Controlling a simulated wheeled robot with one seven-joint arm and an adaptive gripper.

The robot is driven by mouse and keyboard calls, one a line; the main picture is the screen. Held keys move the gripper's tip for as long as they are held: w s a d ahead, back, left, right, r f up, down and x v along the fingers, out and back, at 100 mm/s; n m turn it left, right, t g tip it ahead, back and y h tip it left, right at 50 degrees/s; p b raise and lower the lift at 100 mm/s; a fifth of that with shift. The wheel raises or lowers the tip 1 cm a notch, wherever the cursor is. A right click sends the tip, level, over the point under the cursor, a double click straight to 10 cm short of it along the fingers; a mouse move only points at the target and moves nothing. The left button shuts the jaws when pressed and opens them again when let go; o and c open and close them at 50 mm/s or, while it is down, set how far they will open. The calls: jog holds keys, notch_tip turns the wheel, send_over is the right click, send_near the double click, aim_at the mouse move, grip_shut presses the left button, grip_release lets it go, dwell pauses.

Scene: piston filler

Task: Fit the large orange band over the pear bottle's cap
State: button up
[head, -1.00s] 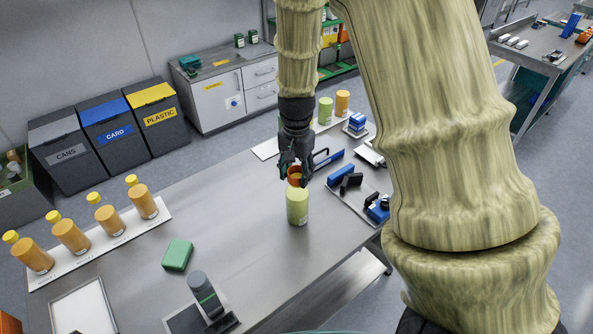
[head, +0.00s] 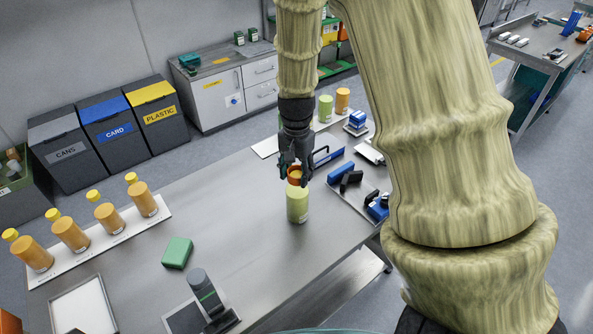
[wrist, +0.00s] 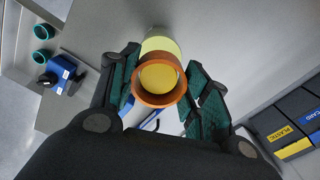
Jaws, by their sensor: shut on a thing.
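The pear bottle (head: 297,205) is pale yellow-green and stands upright on the steel table. Its shoulder also shows in the wrist view (wrist: 160,44). My gripper (head: 296,173) is directly above the bottle, pointing down, with its fingers shut on the sides of the large orange band (head: 294,181). In the wrist view the band (wrist: 158,101) is a ring between the two fingers (wrist: 160,88). The yellow cap (wrist: 158,77) shows through the ring's opening. The band is at or just above cap height; I cannot tell how far it sits around the cap.
Several orange bottles with yellow caps stand on a white strip (head: 155,218) at left. A green block (head: 177,252) and a dark device (head: 205,295) are nearer. Blue and black parts lie on a tray (head: 350,205) at right. The table around the pear bottle is clear.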

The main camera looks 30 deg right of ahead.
jog(key=shift+f, duration=0.55)
jog(key=o, duration=0.8)
jog(key=shift+r, duration=0.1)
dwell(0.4)
jog(key=shift+r+p, duration=3.7)
jog(key=shift+r, duration=0.7)
